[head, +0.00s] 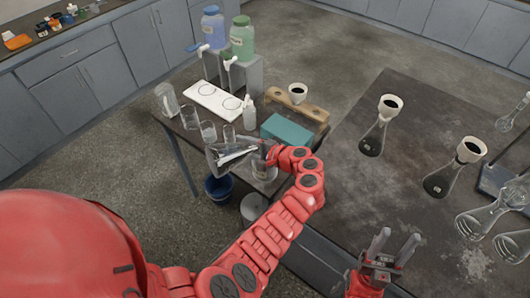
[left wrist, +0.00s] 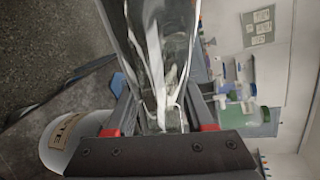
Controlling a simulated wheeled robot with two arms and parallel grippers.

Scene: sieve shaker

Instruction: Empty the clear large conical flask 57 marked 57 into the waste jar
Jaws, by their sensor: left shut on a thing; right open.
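My left gripper (head: 262,154) is shut on a clear conical flask (head: 226,156), which lies tipped well over toward the left above the bench edge. The flask also shows between the fingers in the left wrist view (left wrist: 163,60); its number and contents cannot be made out. In the left wrist view the jar (left wrist: 62,148) is whitish, with a tan label ending in "TE". My right gripper (head: 393,246) is open and empty above the dark bench.
Several glass beakers (head: 208,131) stand left of the flask, near a white tray (head: 213,101). A teal box (head: 286,131) is behind the gripper. Flasks with funnels (head: 376,135) stand on the right bench (head: 350,205). A blue bucket (head: 218,189) is on the floor.

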